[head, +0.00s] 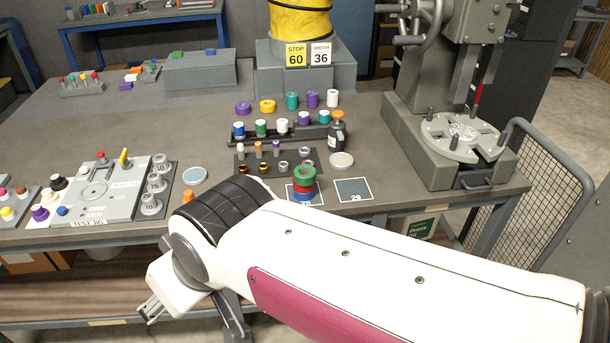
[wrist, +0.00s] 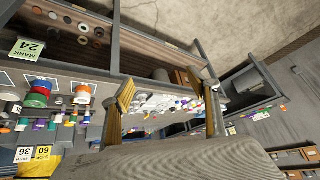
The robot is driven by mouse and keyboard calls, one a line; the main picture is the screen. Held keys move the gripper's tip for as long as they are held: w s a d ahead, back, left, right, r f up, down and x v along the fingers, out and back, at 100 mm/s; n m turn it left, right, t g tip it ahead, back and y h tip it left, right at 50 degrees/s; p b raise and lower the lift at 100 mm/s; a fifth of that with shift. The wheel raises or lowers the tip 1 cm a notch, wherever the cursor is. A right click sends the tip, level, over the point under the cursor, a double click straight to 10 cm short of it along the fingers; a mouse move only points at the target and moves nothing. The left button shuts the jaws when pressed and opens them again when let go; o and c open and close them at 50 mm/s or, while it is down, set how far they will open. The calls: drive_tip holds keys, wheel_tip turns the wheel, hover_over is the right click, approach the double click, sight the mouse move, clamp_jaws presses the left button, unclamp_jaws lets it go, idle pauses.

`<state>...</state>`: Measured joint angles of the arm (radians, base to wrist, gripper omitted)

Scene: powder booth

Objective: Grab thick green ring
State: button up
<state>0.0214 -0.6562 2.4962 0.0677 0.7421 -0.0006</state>
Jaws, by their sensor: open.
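The thick green ring (head: 304,173) lies flat on top of a stack, over a red ring (head: 304,187) and a blue ring at the bottom. The stack stands on a marked square near the front edge of the bench. In the wrist view the green ring (wrist: 36,100) shows at the far left, well away from my fingers. My gripper (wrist: 161,88) is open and empty, its two fingers spread apart. In the head view my gripper (head: 152,308) hangs low in front of the bench, left of and below the stack; my arm partly covers it.
An empty square marked 29 (head: 354,190) lies right of the stack. Rows of coloured rings and a black bottle (head: 337,132) stand behind it. A test jig (head: 112,190) is at left, a grey press (head: 455,135) at right. My arm crosses the bench's front edge.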

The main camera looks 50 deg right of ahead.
sight(303, 180)
drive_tip(key=w+d+f+m+t+h, duration=0.1)
drive_tip(key=w+d+f+m+t, duration=0.2)
drive_tip(key=w, duration=0.7)
drive_tip(key=w+d+m+t+h, duration=0.1)
drive_tip(key=w+d+m+h, duration=0.15)
drive_tip(key=w+d, duration=0.5)
drive_tip(key=s+d+f+m+g+h, duration=0.1)
drive_tip(key=d+f+m+h, duration=0.2)
drive_tip(key=d, duration=0.4)
drive_tip(key=s+d+f+m+g+h, duration=0.1)
drive_tip(key=d+f+m+g+h, duration=0.1)
drive_tip(key=d, duration=0.6)
drive_tip(key=s+d+f+m+g+h, duration=0.1)
drive_tip(key=d+f+m+h, duration=0.3)
drive_tip(key=d+h, duration=0.2)
drive_tip(key=shift+d+f, duration=0.2)
drive_tip(key=shift+d, duration=0.95)
drive_tip(key=s+d+g, duration=0.1)
drive_tip(key=s+d+h, duration=0.1)
drive_tip(key=s, duration=0.1)
drive_tip(key=s+d+g+h, duration=0.1)
drive_tip(key=shift+s+f+m+g+h, duration=0.25)
drive_tip(key=shift+s+g, duration=0.05)
drive_tip(key=shift+s, duration=0.1)
drive_tip(key=shift+s+d+r, duration=0.1)
drive_tip(key=shift+s+d, duration=0.15)
drive_tip(key=shift+s, duration=0.2)
drive_tip(key=shift+d, duration=0.1)
